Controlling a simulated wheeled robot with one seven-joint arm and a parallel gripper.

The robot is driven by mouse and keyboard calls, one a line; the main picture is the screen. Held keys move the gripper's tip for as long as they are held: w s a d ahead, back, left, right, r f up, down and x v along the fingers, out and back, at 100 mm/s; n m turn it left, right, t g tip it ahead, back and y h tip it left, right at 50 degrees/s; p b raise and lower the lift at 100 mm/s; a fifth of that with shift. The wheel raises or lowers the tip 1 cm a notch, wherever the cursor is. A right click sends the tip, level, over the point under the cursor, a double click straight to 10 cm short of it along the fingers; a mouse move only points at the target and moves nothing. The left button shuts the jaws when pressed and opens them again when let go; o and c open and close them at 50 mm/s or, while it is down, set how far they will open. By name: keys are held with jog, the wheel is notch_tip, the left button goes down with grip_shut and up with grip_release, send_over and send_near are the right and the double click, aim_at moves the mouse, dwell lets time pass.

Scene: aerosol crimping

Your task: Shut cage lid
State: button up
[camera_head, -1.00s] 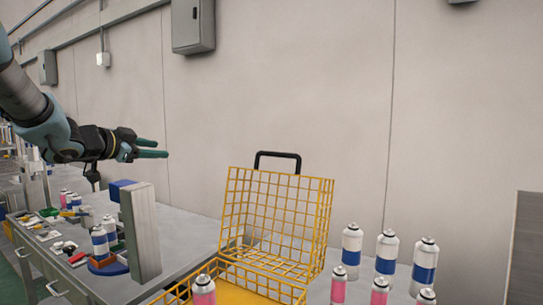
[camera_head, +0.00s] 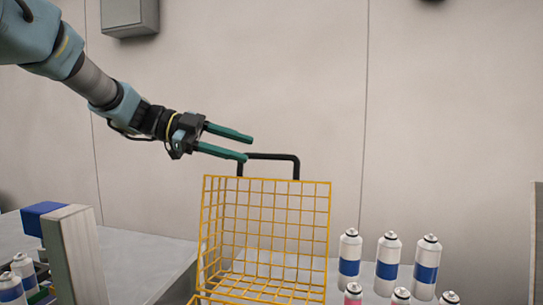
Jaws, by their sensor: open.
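The yellow wire cage has its lid (camera_head: 273,217) standing raised and open, with a black handle (camera_head: 284,157) on its top edge. Only the rear part of the cage's lower body (camera_head: 215,299) shows at the bottom edge of the picture. My gripper (camera_head: 250,148) is open and empty, with its two green fingers apart. It is in the air at the upper left of the lid, with the lower fingertip overlapping the handle's left end in the picture. I cannot tell whether they touch.
White cans with blue bands (camera_head: 387,262) stand right of the cage, with several more can tops in front. A metal post with a blue block (camera_head: 72,255) stands at the left, near other cans.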

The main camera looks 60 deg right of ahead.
aim_at(264, 155)
jog(key=p+x, duration=0.1)
jog(key=x, duration=0.7)
grip_shut()
dwell(1.3)
